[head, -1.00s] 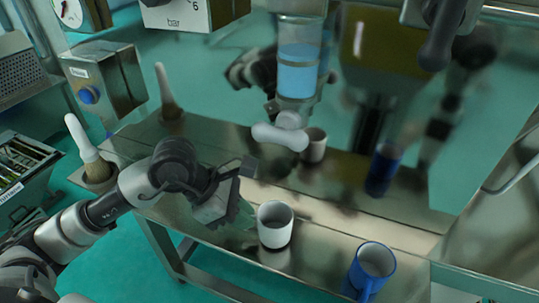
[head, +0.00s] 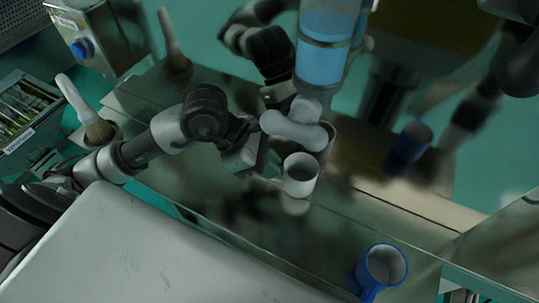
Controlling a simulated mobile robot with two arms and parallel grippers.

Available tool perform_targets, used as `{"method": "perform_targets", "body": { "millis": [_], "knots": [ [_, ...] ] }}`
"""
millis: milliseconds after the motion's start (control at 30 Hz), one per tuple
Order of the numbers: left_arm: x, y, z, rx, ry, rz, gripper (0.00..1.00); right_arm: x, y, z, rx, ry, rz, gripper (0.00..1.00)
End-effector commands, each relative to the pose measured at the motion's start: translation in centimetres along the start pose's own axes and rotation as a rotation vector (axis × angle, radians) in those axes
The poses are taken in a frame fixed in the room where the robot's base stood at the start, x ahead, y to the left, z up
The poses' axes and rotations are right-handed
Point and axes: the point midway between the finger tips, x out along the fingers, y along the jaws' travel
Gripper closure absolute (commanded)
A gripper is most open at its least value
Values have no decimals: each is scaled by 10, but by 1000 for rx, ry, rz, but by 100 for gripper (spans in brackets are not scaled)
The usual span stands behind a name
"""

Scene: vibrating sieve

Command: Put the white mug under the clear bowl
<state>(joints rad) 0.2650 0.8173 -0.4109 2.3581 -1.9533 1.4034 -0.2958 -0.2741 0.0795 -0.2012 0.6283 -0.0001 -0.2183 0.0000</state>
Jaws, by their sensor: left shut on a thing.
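The white mug (head: 299,176) is upright, held a little above the shiny metal bench, with its reflection below it. My left gripper (head: 270,168) reaches in from the left and is shut on the mug's left side; the fingertips are partly hidden. The clear bowl (head: 325,45), a see-through cylinder with blue liquid, hangs above and slightly right of the mug in the picture. My right gripper is not in view.
A blue mug (head: 382,266) stands at the bench's front right. A brush (head: 97,128) stands in a holder at the bench's left end. The mirror-like back panel reflects the arm and mugs. The bench (head: 225,208) left of the blue mug looks clear.

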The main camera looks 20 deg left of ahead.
Motion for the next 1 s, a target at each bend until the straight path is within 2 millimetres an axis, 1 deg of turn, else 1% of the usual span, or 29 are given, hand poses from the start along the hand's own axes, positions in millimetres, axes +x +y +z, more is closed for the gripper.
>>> {"method": "perform_targets", "body": {
  "millis": [67,200,233,300,367,600,733,767,867,1000],
  "knots": [
    [0,0,0,0,-1,0,100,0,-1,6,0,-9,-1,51],
    [4,0,-2,1,-2,1,100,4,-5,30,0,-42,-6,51],
    [2,0,-2,1,-1,1,85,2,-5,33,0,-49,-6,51],
    [2,0,-1,1,-1,1,74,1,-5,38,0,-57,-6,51],
    [2,0,-1,1,-2,1,65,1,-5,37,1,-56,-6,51],
    [2,0,-1,1,-2,1,64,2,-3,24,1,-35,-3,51],
    [-2,0,2,1,-3,1,64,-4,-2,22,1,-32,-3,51],
    [-4,1,1,1,-2,3,64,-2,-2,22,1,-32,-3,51],
    [-19,2,-1,3,-1,6,64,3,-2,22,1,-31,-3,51],
    [-49,2,-1,3,1,8,64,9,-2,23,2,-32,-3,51]
  ]
}}
